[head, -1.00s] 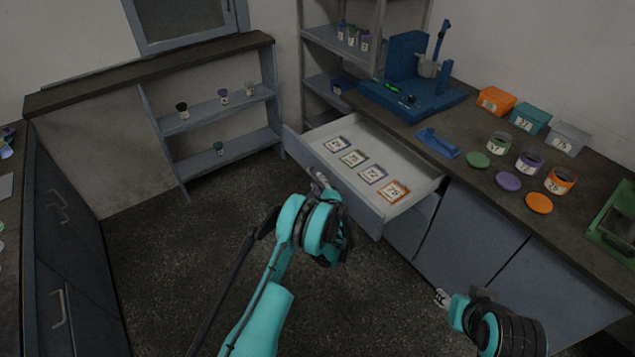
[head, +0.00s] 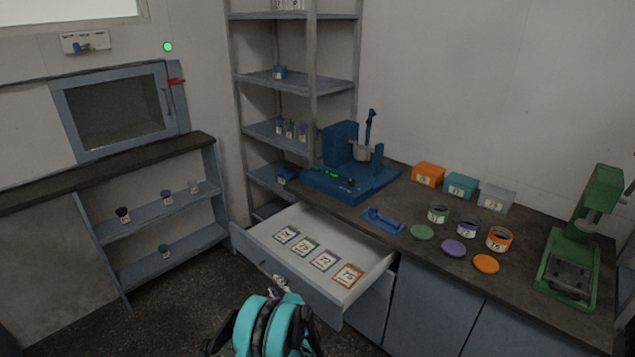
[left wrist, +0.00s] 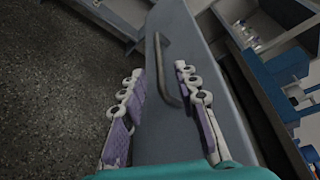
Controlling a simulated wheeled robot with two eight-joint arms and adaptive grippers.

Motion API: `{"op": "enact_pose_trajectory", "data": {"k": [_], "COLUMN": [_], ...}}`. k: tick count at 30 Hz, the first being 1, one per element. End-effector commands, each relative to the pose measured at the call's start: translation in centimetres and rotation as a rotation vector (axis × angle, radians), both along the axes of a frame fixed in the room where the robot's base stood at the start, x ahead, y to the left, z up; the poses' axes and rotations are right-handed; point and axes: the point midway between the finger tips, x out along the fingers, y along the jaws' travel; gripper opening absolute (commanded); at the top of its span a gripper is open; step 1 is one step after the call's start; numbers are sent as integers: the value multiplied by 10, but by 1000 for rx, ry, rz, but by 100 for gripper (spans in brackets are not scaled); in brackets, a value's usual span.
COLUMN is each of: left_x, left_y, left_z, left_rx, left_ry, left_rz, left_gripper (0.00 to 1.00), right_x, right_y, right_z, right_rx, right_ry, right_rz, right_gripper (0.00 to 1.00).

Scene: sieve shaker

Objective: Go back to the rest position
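My left gripper (head: 280,284) is at the front of the pulled-out drawer (head: 330,296), low in the head view. In the left wrist view its two purple-padded fingers (left wrist: 158,98) are spread apart. The drawer's handle (left wrist: 167,68) shows between and beyond them, with no finger closed on it. The drawer stands open and holds several labelled square cards, one of them orange-framed (head: 347,276). My right gripper is outside the head view.
The counter at right bears a blue machine (head: 352,172), open jars such as the orange one (head: 499,239), loose lids (head: 486,263), coloured boxes (head: 428,174) and a green press (head: 572,262). A low shelf (head: 170,210) stands at left. Dark floor lies in front of it.

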Motion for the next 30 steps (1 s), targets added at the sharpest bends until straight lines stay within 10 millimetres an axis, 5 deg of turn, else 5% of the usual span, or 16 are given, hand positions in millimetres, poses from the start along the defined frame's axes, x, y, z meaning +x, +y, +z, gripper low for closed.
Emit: {"op": "enact_pose_trajectory", "data": {"k": [7, 14, 21, 30], "left_x": [-7, -48, -122, -242], "left_y": [10, 22, 25, 12], "left_z": [59, 137, 198, 234], "left_rx": [-196, -519, -844, -1240], "left_ry": [-13, -37, -59, -82], "left_rz": [59, 170, 301, 488], "left_gripper": [31, 31, 31, 31], "right_x": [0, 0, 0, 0], "right_y": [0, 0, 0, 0], "right_z": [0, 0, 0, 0], "right_rx": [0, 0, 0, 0], "right_ry": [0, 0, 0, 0], "right_rz": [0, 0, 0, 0], "right_gripper": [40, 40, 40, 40]}}
